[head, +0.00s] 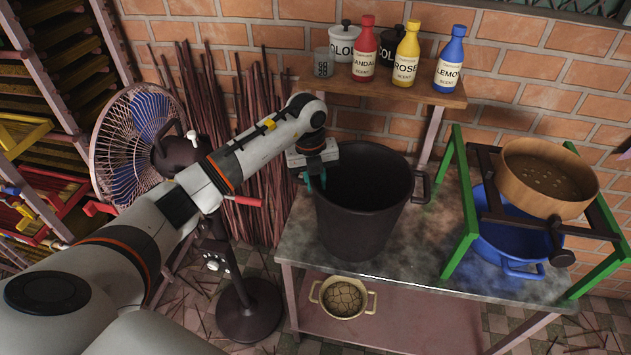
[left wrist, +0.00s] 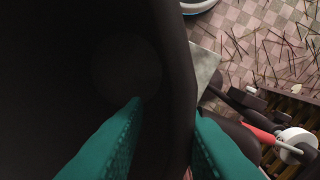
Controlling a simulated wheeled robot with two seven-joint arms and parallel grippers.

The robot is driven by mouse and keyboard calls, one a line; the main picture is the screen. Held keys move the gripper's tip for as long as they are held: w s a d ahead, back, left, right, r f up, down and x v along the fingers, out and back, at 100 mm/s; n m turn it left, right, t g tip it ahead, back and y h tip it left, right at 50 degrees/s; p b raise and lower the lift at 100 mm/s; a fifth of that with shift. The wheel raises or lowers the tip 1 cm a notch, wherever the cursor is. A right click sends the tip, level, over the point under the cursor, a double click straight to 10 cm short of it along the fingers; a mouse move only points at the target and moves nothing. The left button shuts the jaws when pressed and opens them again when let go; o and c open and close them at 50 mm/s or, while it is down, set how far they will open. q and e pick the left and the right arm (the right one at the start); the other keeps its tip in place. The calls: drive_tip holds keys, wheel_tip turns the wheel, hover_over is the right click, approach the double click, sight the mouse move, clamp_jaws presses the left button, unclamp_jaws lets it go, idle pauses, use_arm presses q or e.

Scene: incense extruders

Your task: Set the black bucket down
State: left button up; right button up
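The black bucket (head: 365,215) stands upright over the grey tabletop (head: 440,262), its base at or very near the surface; no clear gap shows. Its dark inside looks empty, and one side handle (head: 421,187) sticks out on the right. My left gripper (head: 315,181) is at the bucket's left rim, teal fingers pointing down. In the left wrist view the bucket wall (left wrist: 177,60) runs between the two fingers (left wrist: 168,112), one inside and one outside. Whether they press on it is too dark to tell. My right gripper is not in view.
To the right stands a green frame (head: 464,190) with a wooden sieve (head: 545,185) over a blue basin (head: 515,243). A shelf (head: 400,88) of bottles is behind. A cream pot (head: 343,297) sits on the lower shelf; a fan (head: 130,145) stands left. Some tabletop is free right of the bucket.

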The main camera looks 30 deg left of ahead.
use_arm(q)
wheel_tip(320, 180, up, 12)
drive_tip(key=b, duration=0.3)
drive_tip(key=shift+s+a+f, duration=0.25)
drive_tip(key=shift+s+a, duration=0.1)
drive_tip(key=shift+a, duration=0.1)
